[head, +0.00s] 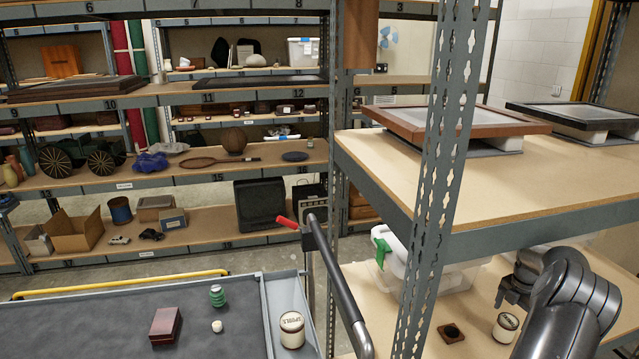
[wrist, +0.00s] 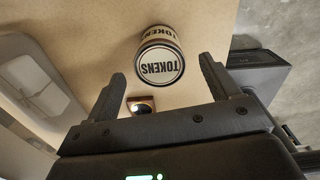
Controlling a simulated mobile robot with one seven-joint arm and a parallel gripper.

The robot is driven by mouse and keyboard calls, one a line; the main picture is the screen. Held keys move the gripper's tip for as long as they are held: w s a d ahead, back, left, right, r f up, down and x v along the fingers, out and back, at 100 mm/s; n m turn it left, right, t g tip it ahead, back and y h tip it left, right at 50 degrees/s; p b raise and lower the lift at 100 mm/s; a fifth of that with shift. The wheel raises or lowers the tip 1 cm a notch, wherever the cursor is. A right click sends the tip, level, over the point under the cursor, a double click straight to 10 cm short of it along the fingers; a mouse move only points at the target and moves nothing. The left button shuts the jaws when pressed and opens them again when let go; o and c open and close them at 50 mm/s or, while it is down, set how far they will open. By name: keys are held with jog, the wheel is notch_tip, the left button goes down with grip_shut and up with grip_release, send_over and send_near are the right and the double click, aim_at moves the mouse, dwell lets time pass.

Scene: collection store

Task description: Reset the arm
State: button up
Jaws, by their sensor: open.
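My gripper (head: 513,290) is over the lower board of the right-hand rack in the head view, with my dark arm reaching in from the lower right. In the wrist view my gripper (wrist: 162,72) has its two fingers spread wide, with nothing held between them. A cream and dark jar marked TOKENS (wrist: 160,62) stands on the board beyond the fingertips, apart from them. The jar also shows in the head view (head: 505,327), just below the gripper.
A small brown square block (head: 451,333) lies left of the jar. A white lidded bin (head: 405,262) stands further back. A perforated rack post (head: 440,170) and upper shelf (head: 500,190) are close to the arm. A trolley tray (head: 110,325) holds a red box, green item and jar.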

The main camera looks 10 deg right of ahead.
jog(key=s+d+r+m+g+h, duration=0.15)
jog(key=s+r+m, duration=0.35)
jog(key=s, duration=0.5)
jog(key=s+d+r+m+t+h, duration=0.1)
jog(key=s+d+r+m, duration=0.1)
jog(key=s+r, duration=0.65)
jog(key=s+a+r+m, duration=0.2)
jog(key=s+a+r, duration=0.2)
jog(key=s, duration=0.1)
jog(key=w+a+r+m, duration=0.2)
jog(key=a+r, duration=0.1)
jog(key=a, duration=0.5)
jog(key=w+a+r+m+t, duration=0.15)
jog(key=a+r, duration=0.25)
jog(key=a, duration=0.4)
jog(key=w+a+r+m, duration=0.2)
jog(key=a+r, duration=0.1)
jog(key=a, duration=0.5)
jog(key=s+a+r+m+t+y, duration=0.1)
jog(key=a+m+t, duration=0.1)
jog(key=a, duration=1.5)
jog(key=s+a+r+m+t+y, duration=0.1)
jog(key=s+a+m+t, duration=0.1)
jog(key=a, duration=1.4)
jog(key=shift+a+r+m+t, duration=0.3)
jog(key=shift+a+m, duration=0.1)
jog(key=shift+m, duration=0.25)
